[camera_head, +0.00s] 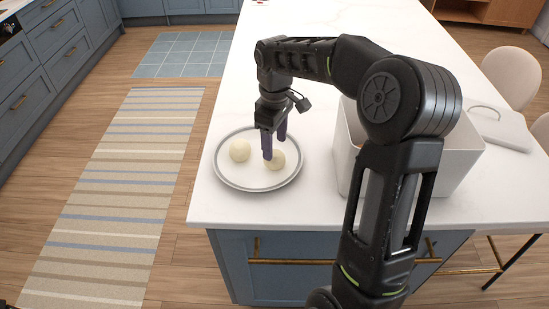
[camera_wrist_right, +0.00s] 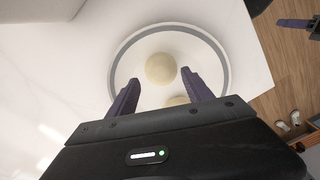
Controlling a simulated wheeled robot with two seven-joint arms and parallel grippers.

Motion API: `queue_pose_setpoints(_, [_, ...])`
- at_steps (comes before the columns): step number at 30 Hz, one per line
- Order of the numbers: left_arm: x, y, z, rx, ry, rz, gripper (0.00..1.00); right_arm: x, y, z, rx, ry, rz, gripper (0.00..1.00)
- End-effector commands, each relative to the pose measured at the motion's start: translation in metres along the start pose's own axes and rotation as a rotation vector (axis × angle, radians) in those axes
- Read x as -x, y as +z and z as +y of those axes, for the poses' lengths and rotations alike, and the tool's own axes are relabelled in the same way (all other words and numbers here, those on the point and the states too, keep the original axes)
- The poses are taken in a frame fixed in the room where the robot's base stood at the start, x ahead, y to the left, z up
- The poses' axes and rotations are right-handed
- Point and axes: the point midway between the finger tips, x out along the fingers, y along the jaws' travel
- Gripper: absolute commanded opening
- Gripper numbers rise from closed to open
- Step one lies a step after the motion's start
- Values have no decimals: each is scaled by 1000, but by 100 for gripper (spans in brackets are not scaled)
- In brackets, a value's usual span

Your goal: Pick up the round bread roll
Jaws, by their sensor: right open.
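Two pale, round pieces that look like bread rolls lie on a round plate (camera_head: 222,180); I cannot tell their kinds apart. The left roll (camera_head: 240,150) is clear of the gripper and shows whole in the wrist view (camera_wrist_right: 160,68). The right roll (camera_head: 277,161) is partly behind my right gripper (camera_head: 274,148). In the wrist view this roll (camera_wrist_right: 177,101) is mostly hidden by the gripper body. My right gripper is open, its purple fingers pointing down at the right roll. A purple finger, seemingly of my left gripper (camera_wrist_right: 294,23), shows at the wrist view's right edge.
A white open bin (camera_head: 450,180) stands right of the plate, partly behind my right arm. A pale flat lid or board (camera_head: 500,128) lies farther right. The plate is near the counter's left front corner. The white counter (camera_head: 240,95) behind it is clear.

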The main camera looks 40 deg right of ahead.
Motion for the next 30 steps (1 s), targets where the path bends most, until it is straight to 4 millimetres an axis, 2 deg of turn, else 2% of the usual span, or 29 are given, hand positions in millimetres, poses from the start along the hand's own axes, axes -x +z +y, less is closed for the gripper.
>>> queue_pose_setpoints(8, [2, 0, 1, 0, 0, 0, 28, -3, 0, 0, 0, -1, -1, 59])
queue_pose_setpoints(19, [13, 2, 4, 3, -5, -4, 28, -49, 1, -2, 1, -2, -2, 59])
queue_pose_setpoints(30, [13, 2, 4, 3, -5, -4, 28, -52, 0, -2, 0, 0, 1, 59])
